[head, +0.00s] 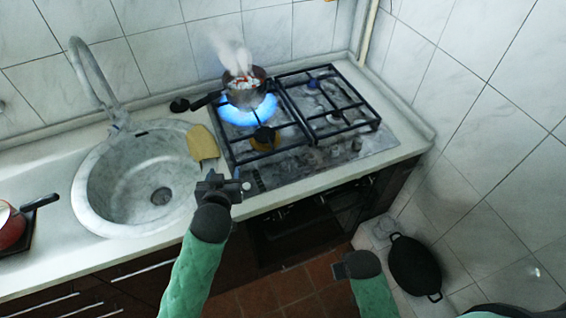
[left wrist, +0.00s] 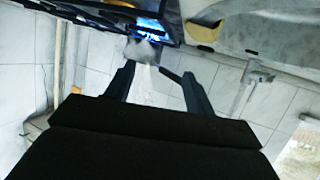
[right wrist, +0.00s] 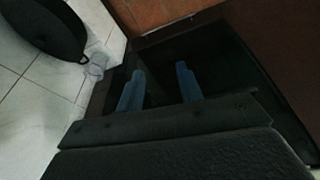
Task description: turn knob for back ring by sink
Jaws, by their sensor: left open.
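The gas hob (head: 300,165) stands right of the sink. Its back ring by the sink burns with a wide blue flame (head: 238,116), also in the left wrist view (left wrist: 148,26), under a small steaming pot (head: 240,96). My left gripper (head: 238,184) is open at the hob's front-left edge. A small pale knob (head: 246,186) shows right at its fingertips; I cannot tell whether they touch it. The other knobs are not clear. In the left wrist view the fingers (left wrist: 158,78) are apart with no knob visible between them. My right gripper (right wrist: 158,88) is open and empty, low before the dark cabinet front.
A round sink (head: 105,185) with a tall tap (head: 88,72) lies to the left. A yellow cloth (head: 203,144) lies between sink and hob. A red pot (head: 11,226) stands far left. A black pan (head: 414,266) is at the lower right, by the tiled wall.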

